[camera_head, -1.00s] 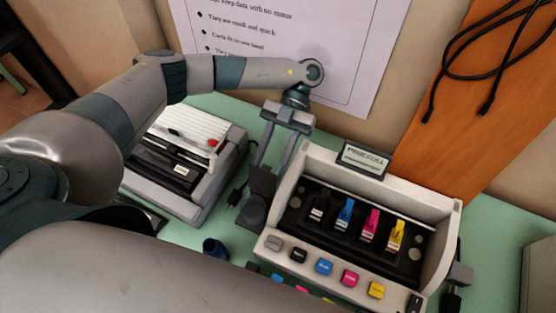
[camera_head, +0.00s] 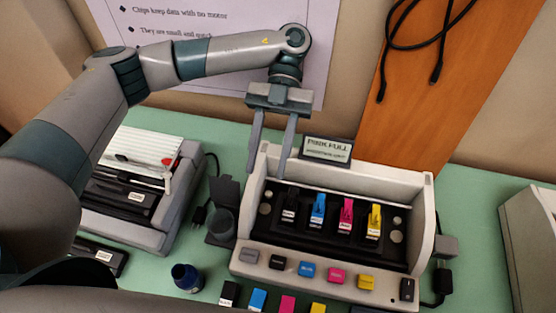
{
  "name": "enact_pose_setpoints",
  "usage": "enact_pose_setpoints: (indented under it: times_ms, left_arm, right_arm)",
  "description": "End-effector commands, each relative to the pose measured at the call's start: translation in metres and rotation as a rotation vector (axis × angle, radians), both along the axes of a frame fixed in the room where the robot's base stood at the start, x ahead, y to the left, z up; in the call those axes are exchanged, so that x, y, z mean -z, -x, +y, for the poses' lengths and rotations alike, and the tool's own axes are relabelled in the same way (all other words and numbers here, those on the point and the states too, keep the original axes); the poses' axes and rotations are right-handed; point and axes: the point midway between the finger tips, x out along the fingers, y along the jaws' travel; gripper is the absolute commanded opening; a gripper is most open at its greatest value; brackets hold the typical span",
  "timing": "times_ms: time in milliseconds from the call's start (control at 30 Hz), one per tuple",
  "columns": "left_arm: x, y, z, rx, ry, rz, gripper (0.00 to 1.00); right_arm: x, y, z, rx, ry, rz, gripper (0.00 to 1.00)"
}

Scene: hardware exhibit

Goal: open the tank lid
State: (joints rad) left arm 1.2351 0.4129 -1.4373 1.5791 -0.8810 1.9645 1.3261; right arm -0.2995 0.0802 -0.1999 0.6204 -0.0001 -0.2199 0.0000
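The tank (camera_head: 221,224) is a small dark, round, cup-like vessel at the left side of the printer. Its dark square lid (camera_head: 224,190) stands raised, roughly upright, at the tank's back edge, and the tank's round top shows in front of it. My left gripper (camera_head: 265,168) is open, its two long grey fingers pointing down above and to the right of the lid, near the printer's back left corner. Nothing is between the fingers, and they look clear of the lid. My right gripper is not in view.
The printer (camera_head: 253,238) holds black, blue, pink and yellow cartridges, with a sign (camera_head: 327,149) behind. A grey device (camera_head: 165,235) is at left. Loose cartridges (camera_head: 258,299) lie in front.

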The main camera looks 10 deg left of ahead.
Motion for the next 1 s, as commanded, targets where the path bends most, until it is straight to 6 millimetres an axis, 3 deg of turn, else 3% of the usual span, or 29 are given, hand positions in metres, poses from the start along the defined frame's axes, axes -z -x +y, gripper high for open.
enact_pose_setpoints:
  times_ms: [267, 1000]
  left_arm:
    - [-0.012, 0.002, -0.020, -0.001, 0.001, -0.001, 0.38]
    - [-0.013, 0.003, -0.021, -0.001, 0.001, 0.000, 0.38]
  right_arm:
    - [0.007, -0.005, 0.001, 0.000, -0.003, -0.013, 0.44]
    - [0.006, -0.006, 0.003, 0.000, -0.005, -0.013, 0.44]
